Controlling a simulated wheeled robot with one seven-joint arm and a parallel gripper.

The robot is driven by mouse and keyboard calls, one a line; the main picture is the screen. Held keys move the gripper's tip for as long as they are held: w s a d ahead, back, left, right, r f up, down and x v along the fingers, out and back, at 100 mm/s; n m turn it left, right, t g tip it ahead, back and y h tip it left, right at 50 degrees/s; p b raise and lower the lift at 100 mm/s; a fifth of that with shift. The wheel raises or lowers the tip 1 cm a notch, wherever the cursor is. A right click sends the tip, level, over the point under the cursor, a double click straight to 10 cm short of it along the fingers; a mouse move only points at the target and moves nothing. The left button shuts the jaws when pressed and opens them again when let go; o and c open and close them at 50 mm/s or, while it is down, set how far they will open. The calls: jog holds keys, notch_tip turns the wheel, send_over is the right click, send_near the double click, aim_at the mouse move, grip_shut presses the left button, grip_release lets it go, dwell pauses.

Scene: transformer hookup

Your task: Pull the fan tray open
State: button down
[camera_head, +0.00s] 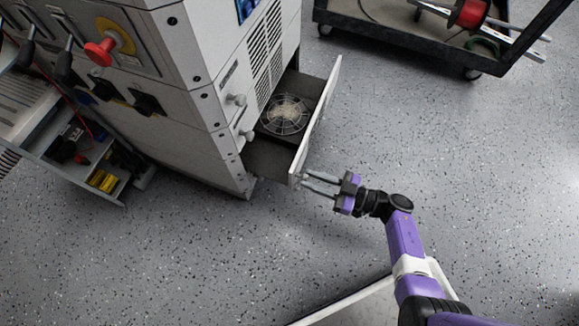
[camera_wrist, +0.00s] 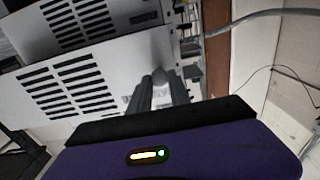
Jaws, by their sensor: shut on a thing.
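The fan tray (camera_head: 270,158) stands pulled out from the lower part of the grey cabinet (camera_head: 215,75). A round black fan with a wire guard (camera_head: 285,114) shows inside it. The tray's pale front panel (camera_head: 318,118) is well clear of the cabinet face. My gripper (camera_head: 306,183) is at the near end of the panel, on its outer side. In the wrist view my two dark fingers (camera_wrist: 158,92) are close together at a small rounded grey knob (camera_wrist: 162,74). They are shut on this knob, which is mostly hidden by them in the wrist view.
A black cart (camera_head: 400,32) with a red cable reel (camera_head: 468,12) stands at the top right. A red knob (camera_head: 102,50) sits on the cabinet's left face. An open drawer with tools (camera_head: 85,165) juts out at the left. The speckled floor (camera_head: 200,260) in front is clear.

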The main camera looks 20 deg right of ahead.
jog(key=v, duration=0.5)
jog(key=c, duration=1.2)
grip_release()
jog(key=shift+c, duration=0.2)
jog(key=v, duration=0.7)
jog(key=shift+s+d, duration=0.25)
jog(key=shift+s, duration=0.05)
